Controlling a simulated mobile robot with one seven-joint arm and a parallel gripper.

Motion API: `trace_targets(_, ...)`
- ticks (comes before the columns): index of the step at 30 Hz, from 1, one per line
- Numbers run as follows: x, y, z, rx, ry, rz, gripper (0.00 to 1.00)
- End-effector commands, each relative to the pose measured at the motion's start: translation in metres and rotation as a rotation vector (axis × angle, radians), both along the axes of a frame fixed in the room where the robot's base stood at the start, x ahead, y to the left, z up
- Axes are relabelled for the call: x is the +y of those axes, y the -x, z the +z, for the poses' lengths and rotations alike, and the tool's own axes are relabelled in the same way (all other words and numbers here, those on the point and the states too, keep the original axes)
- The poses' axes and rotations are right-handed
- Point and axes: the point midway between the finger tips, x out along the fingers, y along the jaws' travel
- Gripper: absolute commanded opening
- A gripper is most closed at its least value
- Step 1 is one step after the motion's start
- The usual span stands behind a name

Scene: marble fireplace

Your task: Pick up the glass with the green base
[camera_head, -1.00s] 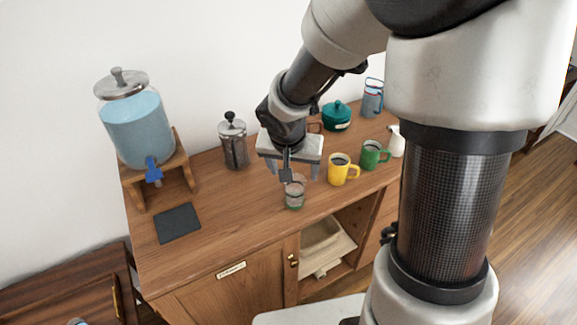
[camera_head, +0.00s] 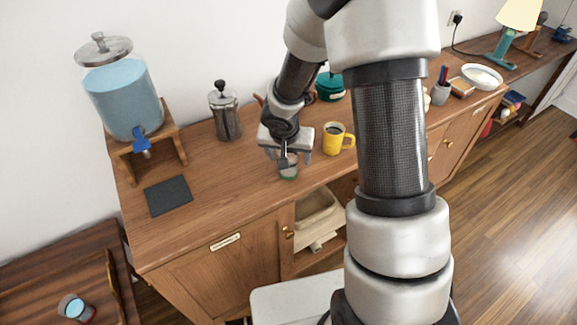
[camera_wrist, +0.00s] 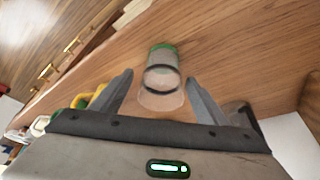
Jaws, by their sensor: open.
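The glass with the green base (camera_head: 289,173) stands on the wooden cabinet top near its front edge. In the head view, my gripper (camera_head: 288,156) is over it and hides its upper part. In the wrist view, the clear glass (camera_wrist: 162,78) shows a green base and a dark band. My two fingers (camera_wrist: 160,88) are spread on either side of it, with a visible gap on each side. My gripper is open and holds nothing. I cannot tell exactly how deep the glass sits between the fingers.
A yellow mug (camera_head: 334,138) stands close to the right of my gripper. A French press (camera_head: 225,114) and a drink dispenser (camera_head: 122,100) stand to the left, with a dark mat (camera_head: 168,196) in front. Another glass (camera_head: 74,307) is on the lower left table. Cabinet top left of the glass is clear.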

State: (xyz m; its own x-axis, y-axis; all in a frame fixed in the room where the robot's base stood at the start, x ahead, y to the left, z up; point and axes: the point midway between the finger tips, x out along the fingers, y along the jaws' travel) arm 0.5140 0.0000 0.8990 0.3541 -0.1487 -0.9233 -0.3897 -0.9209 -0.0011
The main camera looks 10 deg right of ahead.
Motion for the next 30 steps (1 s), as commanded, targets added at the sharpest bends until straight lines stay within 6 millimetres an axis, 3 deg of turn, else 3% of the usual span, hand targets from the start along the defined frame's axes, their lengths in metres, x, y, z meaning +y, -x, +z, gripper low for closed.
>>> trace_targets(8, -0.004, -0.016, -0.038, 0.003, 0.001, -0.001, 0.68)
trace_targets(17, -0.005, -0.018, -0.041, 0.001, 0.0, 0.0, 0.68)
trace_targets(26, -0.005, -0.018, -0.041, 0.001, 0.0, 0.0, 0.19)
trace_targets(30, -0.005, -0.018, -0.04, 0.0, 0.001, 0.0, 0.18)
